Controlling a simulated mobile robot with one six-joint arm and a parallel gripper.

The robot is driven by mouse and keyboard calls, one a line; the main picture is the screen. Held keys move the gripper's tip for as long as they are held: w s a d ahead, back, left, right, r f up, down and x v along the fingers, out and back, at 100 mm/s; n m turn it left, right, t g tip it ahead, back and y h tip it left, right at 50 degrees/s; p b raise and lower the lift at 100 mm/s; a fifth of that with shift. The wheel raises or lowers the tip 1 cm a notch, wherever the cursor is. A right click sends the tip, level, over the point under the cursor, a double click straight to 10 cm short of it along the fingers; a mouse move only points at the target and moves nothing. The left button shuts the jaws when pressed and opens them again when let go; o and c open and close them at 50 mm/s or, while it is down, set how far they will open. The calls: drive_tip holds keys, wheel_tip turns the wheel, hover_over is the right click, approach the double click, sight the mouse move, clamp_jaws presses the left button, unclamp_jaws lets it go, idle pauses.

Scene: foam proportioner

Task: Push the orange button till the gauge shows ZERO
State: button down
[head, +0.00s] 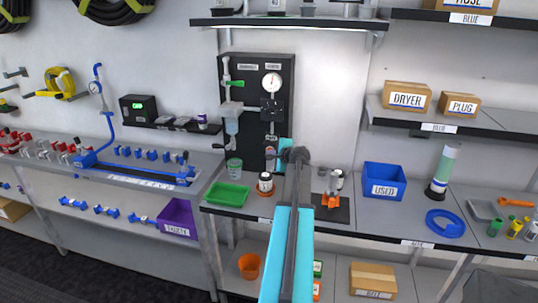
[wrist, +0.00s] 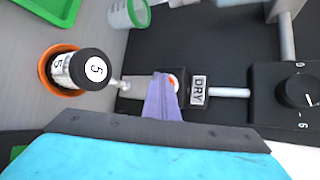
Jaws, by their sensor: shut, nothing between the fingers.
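The orange button (wrist: 173,79) shows as a small orange-red spot in a pale ring on a dark block in the wrist view. A DRY label (wrist: 198,91) is beside it. My gripper (wrist: 161,82) is shut and empty, its tips in front of the button and partly covering it. I cannot tell whether they touch it. In the head view my gripper is near the panel's lower right, its fingertips hard to make out. The round white gauge (head: 271,81) is at the upper right of the black panel (head: 246,68); its reading is too small to read.
A black-capped bottle (wrist: 82,68) in an orange holder stands beside my gripper. A black knob (wrist: 299,90) is on the right in the wrist view. A green tray (head: 228,194) and a blue USED bin (head: 384,182) stand on the bench.

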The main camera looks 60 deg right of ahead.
drive_tip(key=shift+a, duration=0.1)
idle(0.3)
drive_tip(key=shift+s+a, duration=0.25)
drive_tip(key=shift+a, duration=0.45)
drive_tip(key=shift+s+a, duration=0.25)
drive_tip(key=shift+a, duration=0.55)
drive_tip(key=shift+s+a, duration=0.3)
drive_tip(key=shift+a, duration=0.5)
drive_tip(key=shift+s+a, duration=0.25)
drive_tip(key=shift+a, duration=0.55)
drive_tip(key=shift+w, duration=0.15)
drive_tip(key=shift+f, duration=0.1)
